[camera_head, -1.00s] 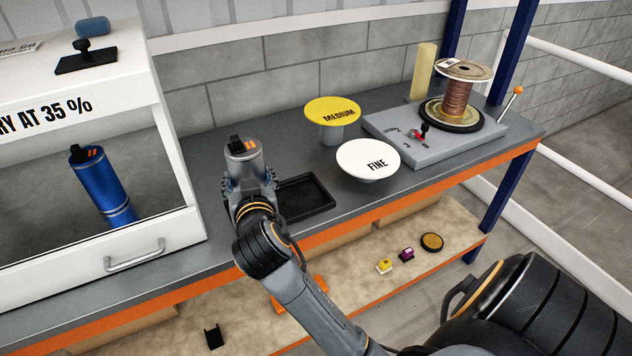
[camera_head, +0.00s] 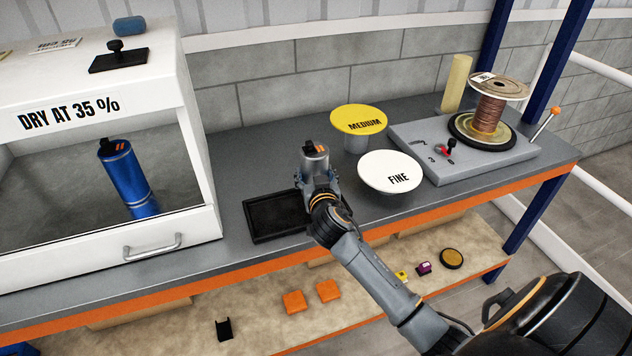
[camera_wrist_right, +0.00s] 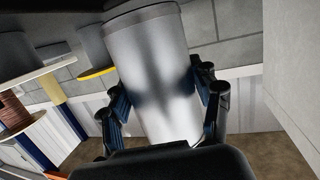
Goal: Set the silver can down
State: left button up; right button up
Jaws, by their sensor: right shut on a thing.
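The silver can (camera_head: 316,160) has a dark cap with orange marks and stands about upright in my right gripper (camera_head: 317,180). In the right wrist view the can (camera_wrist_right: 155,75) fills the middle, with the gripper's fingers (camera_wrist_right: 160,100) closed on both sides of it. The can is over or near the workbench (camera_head: 240,190), just right of a black tray (camera_head: 248,224). The gripper hides the can's lower part in the head view, so I cannot tell whether its base touches anything. My left gripper is not in view.
A white cabinet (camera_head: 195,232) marked "DRY AT 35 %" holds a blue can (camera_head: 128,178) at left. A white "FINE" disc (camera_head: 378,172) and yellow "MEDIUM" disc (camera_head: 352,119) stand close on the right. A grey base (camera_head: 430,170) carries a copper wire spool (camera_head: 488,116).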

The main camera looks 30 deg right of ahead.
jog(key=shift+w+d+f, duration=0.3)
jog(key=shift+d+f, duration=0.1)
jog(key=shift+f, duration=0.15)
notch_tip(320, 180, down, 3)
jog(key=shift+p, duration=0.4)
jog(key=shift+f, duration=0.2)
jog(key=o, duration=1.3)
jog(key=shift+o, duration=0.2)
